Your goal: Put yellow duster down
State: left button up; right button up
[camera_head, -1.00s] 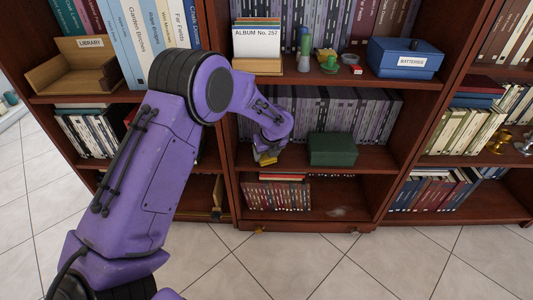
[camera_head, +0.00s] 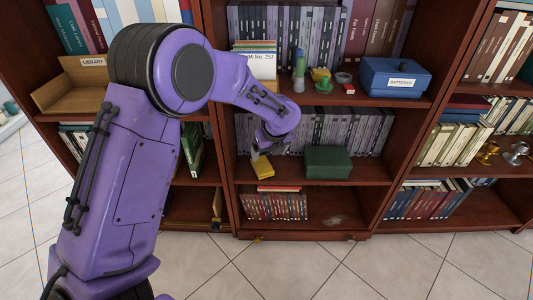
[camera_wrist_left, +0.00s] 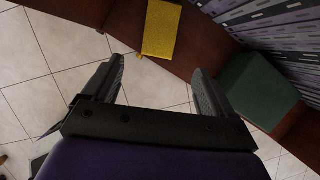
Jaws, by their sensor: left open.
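The yellow duster (camera_head: 263,169) lies flat on the middle brown shelf, near its front edge, left of the green box. It also shows in the left wrist view (camera_wrist_left: 161,28), at the top, beyond my fingertips and apart from them. My left gripper (camera_wrist_left: 157,69) is open, with nothing between its fingers. In the head view it is just above and behind the duster (camera_head: 256,152), partly hidden by my wrist. My right gripper is not in view.
A dark green box (camera_head: 328,162) stands on the same shelf, right of the duster. A row of purple-grey books (camera_head: 345,131) stands behind. The upper shelf (camera_head: 405,99) holds small items and a blue batteries box (camera_head: 396,78). Tiled floor is free in front.

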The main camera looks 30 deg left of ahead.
pick_arm(q)
jog(key=s+d+f+n+h, duration=0.2)
jog(key=s+d+f+n, duration=0.3)
jog(key=f, duration=0.5)
jog(key=s+d+f+n+h, duration=0.2)
jog(key=s+d+f+n, duration=0.1)
jog(key=s+f+n, duration=0.65)
jog(key=s+a+f+n+y, duration=0.2)
jog(key=s+f+n, duration=0.1)
jog(key=s+n, duration=0.5)
jog(key=s+a+f+n+y, duration=0.1)
jog(key=s+a+f+n, duration=0.2)
jog(key=s+n, duration=0.6)
jog(key=s, duration=0.4)
jog(key=shift+s+f+t+y, duration=0.25)
jog(key=shift+s+t+y, duration=0.05)
jog(key=shift+s+y, duration=0.1)
